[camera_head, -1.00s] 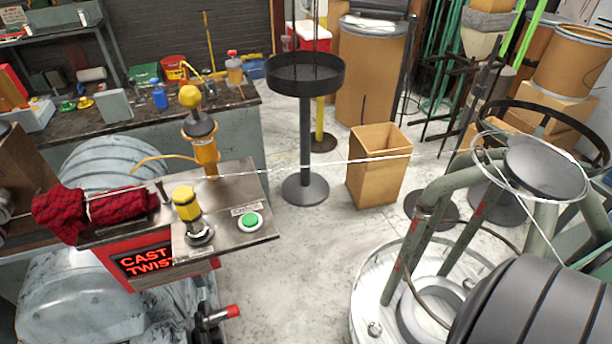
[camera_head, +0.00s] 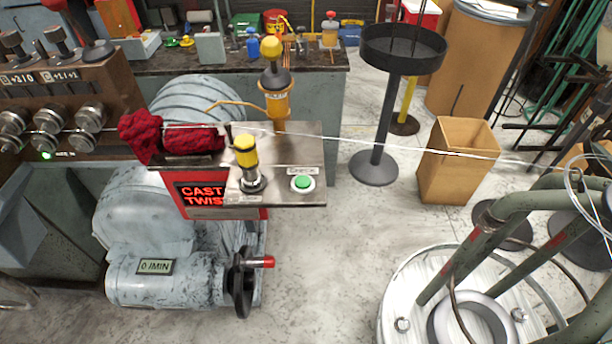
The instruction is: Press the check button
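The check button is a round green push button (camera_head: 302,182) in a pale ring, on the right part of the machine's metal top plate (camera_head: 290,150). A small label reading CHECK lies just behind it. A yellow-topped black knob lever (camera_head: 247,165) stands upright on the plate to the left of the button. Neither of my grippers is in view, and nothing covers the button.
A red cloth (camera_head: 190,139) lies on the machine's left part. A wire runs right from it across the plate. A handwheel with a red handle (camera_head: 262,262) sticks out below. A cardboard box (camera_head: 457,170) and black round stand (camera_head: 374,168) are on the floor; open floor lies right of the machine.

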